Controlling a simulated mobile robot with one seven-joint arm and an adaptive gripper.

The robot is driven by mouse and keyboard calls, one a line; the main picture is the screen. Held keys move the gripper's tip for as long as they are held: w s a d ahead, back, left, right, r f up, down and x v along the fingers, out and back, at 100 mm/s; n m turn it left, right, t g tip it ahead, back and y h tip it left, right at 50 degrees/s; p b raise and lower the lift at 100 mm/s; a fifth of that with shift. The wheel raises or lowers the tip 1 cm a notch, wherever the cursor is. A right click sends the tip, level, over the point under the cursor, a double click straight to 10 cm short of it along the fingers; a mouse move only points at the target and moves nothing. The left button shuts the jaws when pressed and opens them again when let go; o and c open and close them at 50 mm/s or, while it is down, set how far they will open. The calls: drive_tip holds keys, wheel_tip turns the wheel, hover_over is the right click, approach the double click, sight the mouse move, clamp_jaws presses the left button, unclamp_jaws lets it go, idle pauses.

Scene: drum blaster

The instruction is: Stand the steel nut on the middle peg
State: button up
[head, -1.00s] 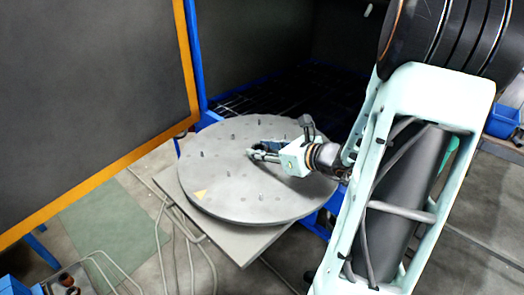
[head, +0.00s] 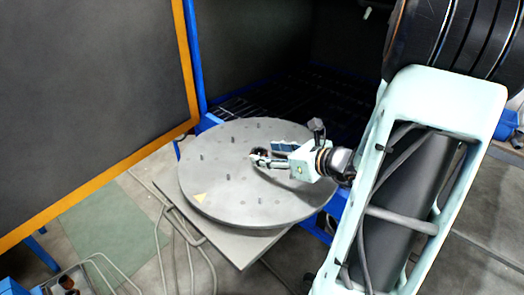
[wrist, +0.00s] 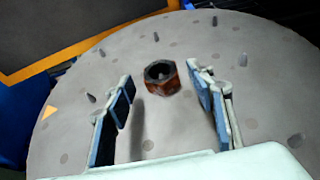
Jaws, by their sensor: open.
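The steel nut (wrist: 161,80) is a rusty brown hexagonal ring. In the wrist view it sits at the middle of the grey round turntable (wrist: 60,130), with its hole facing up. Something small shows inside the hole, but I cannot tell whether it is the middle peg. My gripper (wrist: 160,85) is open, with one blue-padded finger on each side of the nut and clear gaps between. In the head view my gripper (head: 264,154) is low over the disc, and a small dark shape at its fingertips appears to be the nut (head: 258,153).
Several short dark pegs stand around the disc, such as one peg (wrist: 156,37) beyond the nut and another peg (wrist: 91,98) at left. An orange triangle (head: 200,197) marks the disc. A dark panel with an orange edge (head: 100,185) stands at left.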

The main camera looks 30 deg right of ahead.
drive_tip(key=p+v, duration=0.1)
drive_tip(key=v, duration=0.8)
